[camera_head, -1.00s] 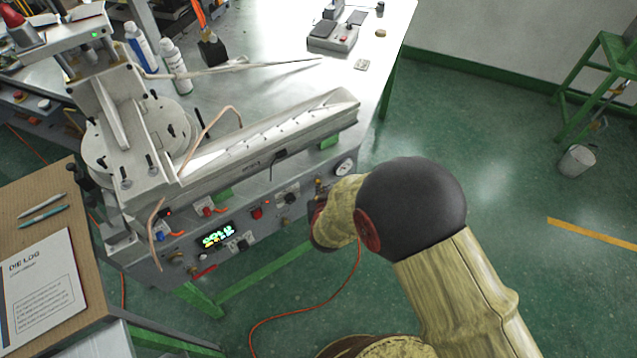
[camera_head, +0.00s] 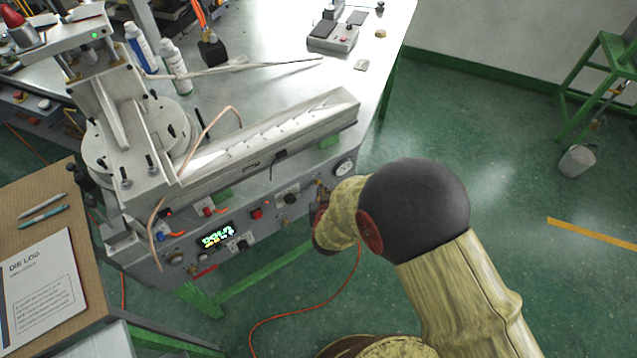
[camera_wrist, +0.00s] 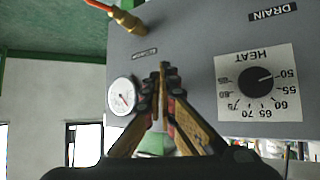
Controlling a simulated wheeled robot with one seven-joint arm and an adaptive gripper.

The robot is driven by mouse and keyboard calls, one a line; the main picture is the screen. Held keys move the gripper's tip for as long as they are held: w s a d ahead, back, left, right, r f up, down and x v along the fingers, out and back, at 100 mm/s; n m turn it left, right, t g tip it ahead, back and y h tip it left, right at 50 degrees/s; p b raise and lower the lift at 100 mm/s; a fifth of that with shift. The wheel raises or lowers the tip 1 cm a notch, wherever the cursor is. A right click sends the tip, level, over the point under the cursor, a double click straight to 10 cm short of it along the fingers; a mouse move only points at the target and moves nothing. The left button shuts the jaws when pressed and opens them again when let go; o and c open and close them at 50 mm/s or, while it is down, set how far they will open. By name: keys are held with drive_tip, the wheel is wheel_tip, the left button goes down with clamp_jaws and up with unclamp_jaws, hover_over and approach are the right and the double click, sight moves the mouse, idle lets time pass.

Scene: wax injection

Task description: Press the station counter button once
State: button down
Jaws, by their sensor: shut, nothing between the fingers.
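The grey front panel (camera_head: 275,219) of the injection machine carries a lit display (camera_head: 216,236), a red button (camera_head: 256,213) and several knobs. I cannot tell which control is the station counter button. In the wrist view, my gripper (camera_wrist: 163,72) is shut and empty, its fingertips in front of the panel between a round gauge (camera_wrist: 123,96) and the black HEAT knob (camera_wrist: 256,82). I cannot tell whether the tips touch the panel. A small label above the tips is unreadable.
A brass fitting (camera_wrist: 128,20) with a red part sticks out near the tips. The gauge also shows in the head view (camera_head: 344,167). An orange hose (camera_head: 300,314) lies on the floor. A desk with a die log (camera_head: 40,285) stands left.

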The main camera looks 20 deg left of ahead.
drive_tip(key=shift+s+d, duration=0.2)
drive_tip(key=s+d, duration=0.1)
drive_tip(key=d, duration=0.1)
drive_tip(key=s+d, duration=0.2)
drive_tip(key=shift+s, duration=0.1)
idle(0.5)
idle(0.7)
